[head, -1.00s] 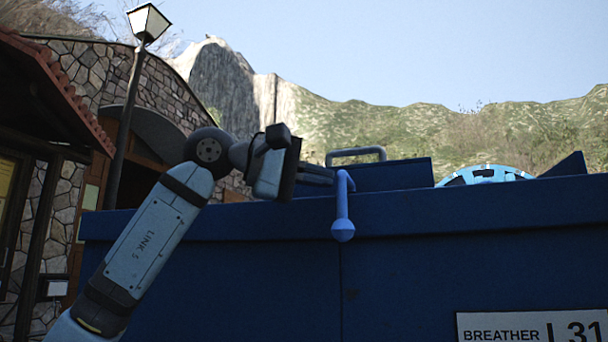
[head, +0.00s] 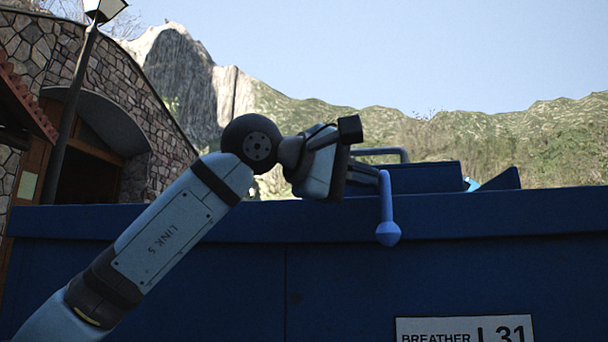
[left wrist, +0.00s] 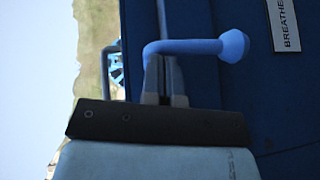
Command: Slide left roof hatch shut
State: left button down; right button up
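The left roof hatch (head: 425,178) is a dark blue raised panel on top of the big blue box, with a blue rail (head: 385,152) behind it. A lighter blue handle (head: 387,210) with a ball end hangs down over the box's front edge. My left gripper (head: 374,173) is at the top of this handle. In the left wrist view the fingers (left wrist: 165,88) are closed about the bent root of the handle (left wrist: 195,47). A narrow opening lies between the hatch's right end and a blue wedge-shaped piece (head: 502,179). My right gripper is out of view.
The blue box (head: 180,265) fills the lower view, with a white BREATHER label (head: 465,329) on its front. A sliver of a light blue round thing (head: 472,184) shows in the opening. A stone building (head: 110,95) and a lamp post (head: 75,110) stand at left.

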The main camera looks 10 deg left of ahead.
pick_arm(q)
jog(key=d, duration=1)
jog(key=shift+s+d, duration=0.15)
jog(key=shift+d, duration=0.1)
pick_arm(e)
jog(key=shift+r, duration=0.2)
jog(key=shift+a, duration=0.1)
pick_arm(q)
jog(key=shift+a, duration=0.1)
send_over(391, 222)
jog(key=shift+r+b, duration=0.35)
jog(key=shift+r, duration=0.05)
jog(key=v, duration=0.7)
jog(key=shift+s+r+b, duration=0.2)
jog(key=shift+s+b, duration=0.15)
jog(key=shift+b, duration=0.1)
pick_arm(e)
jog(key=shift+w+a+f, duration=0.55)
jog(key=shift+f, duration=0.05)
